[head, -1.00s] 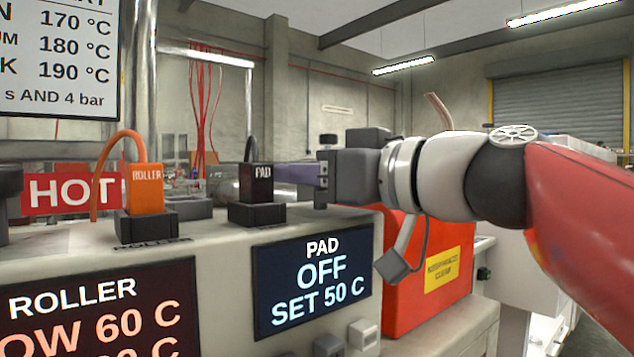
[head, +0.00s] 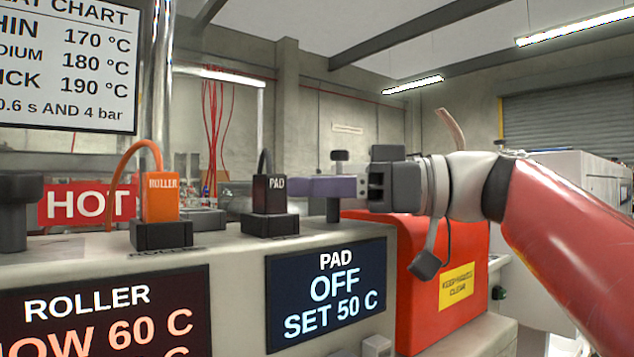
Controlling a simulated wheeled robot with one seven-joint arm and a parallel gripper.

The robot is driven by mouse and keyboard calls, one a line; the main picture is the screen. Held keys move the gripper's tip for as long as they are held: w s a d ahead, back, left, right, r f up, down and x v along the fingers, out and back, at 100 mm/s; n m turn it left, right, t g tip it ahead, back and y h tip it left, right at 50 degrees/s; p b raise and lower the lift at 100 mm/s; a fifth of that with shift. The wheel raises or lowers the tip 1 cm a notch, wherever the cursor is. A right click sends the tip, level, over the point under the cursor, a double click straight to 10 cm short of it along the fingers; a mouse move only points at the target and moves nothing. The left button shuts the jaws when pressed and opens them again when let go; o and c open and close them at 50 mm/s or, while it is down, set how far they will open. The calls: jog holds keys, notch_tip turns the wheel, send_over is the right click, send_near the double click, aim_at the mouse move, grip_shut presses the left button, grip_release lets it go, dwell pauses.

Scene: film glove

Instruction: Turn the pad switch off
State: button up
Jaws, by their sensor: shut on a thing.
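The display below (head: 326,292) reads "PAD OFF SET 50 C". Above it stands a black block labelled PAD (head: 270,198), with a cord from its top, upright in a dark base. Just right of the block, a purple bar (head: 318,187) lies level across a dark post (head: 333,210) on the panel top. My gripper (head: 373,187) comes from the right and is shut on the bar's right end. The jaw contact itself is partly hidden. The frames do not show clearly which part is the pad switch.
An orange ROLLER block (head: 159,197) with an orange cord stands left of the PAD block. A red HOT sign (head: 88,205) and a dark knob (head: 14,210) are farther left. A red box (head: 458,265) stands below my wrist. A pale button (head: 377,345) sits below the pad display.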

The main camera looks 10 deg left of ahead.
dwell(0.4)
jog(key=o, duration=0.9)
jog(key=shift+o, duration=0.2)
jog(key=d, duration=0.7)
jog(key=shift+w+d, duration=0.4)
